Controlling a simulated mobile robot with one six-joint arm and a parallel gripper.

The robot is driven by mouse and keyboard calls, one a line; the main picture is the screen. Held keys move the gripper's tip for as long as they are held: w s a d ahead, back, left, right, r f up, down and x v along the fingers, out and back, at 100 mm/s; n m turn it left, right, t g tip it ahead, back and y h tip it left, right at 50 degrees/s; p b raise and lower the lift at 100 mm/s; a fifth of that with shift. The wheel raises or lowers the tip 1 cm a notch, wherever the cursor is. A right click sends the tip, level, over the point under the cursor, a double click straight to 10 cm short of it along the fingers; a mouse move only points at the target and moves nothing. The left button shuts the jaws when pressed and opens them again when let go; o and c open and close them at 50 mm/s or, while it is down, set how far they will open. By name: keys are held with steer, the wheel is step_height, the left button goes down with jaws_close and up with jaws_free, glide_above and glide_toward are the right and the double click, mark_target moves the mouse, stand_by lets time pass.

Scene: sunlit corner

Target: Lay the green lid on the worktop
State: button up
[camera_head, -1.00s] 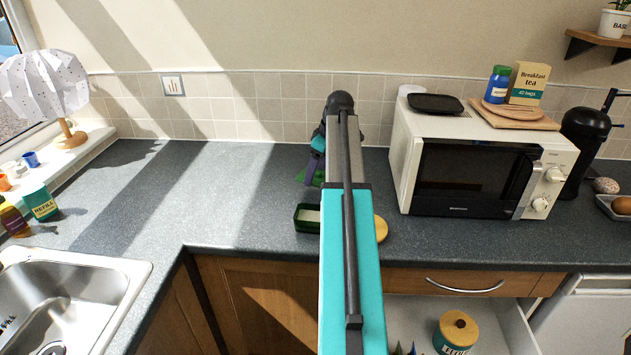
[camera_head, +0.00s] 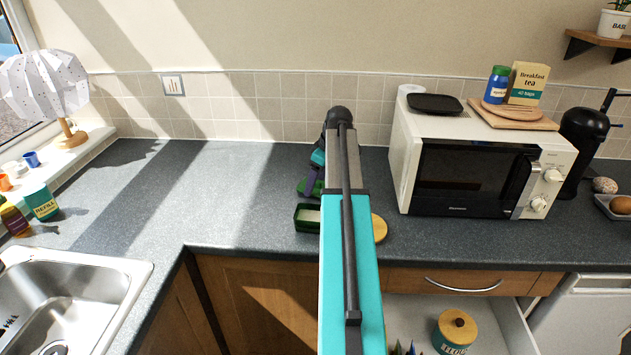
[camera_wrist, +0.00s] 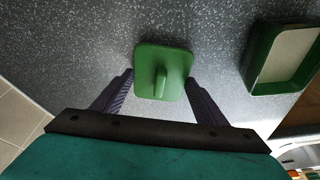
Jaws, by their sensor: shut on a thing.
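The green lid (camera_wrist: 150,60), a rounded square with a raised handle, lies between my gripper's fingertips in the wrist view. My gripper (camera_wrist: 161,88) is shut on it, one dark finger at each side. In the head view the lid (camera_head: 305,190) shows partly below my gripper (camera_head: 314,180), low over the grey worktop (camera_head: 230,190) behind the green dish. My arm hides part of it. I cannot tell whether the lid touches the worktop.
An open green dish (camera_head: 307,226) with pale contents stands close in front, also in the wrist view (camera_wrist: 258,73). A round wooden lid (camera_head: 380,228) lies right of my arm. A microwave (camera_head: 480,165) stands to the right. The worktop to the left is clear up to the sink (camera_head: 130,270).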

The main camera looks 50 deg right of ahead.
steer(key=shift+f, duration=0.1)
steer(key=o, duration=1)
steer(key=shift+b+v, duration=0.95)
steer(key=shift+v, duration=5.2)
steer(key=shift+a+f, duration=0.1)
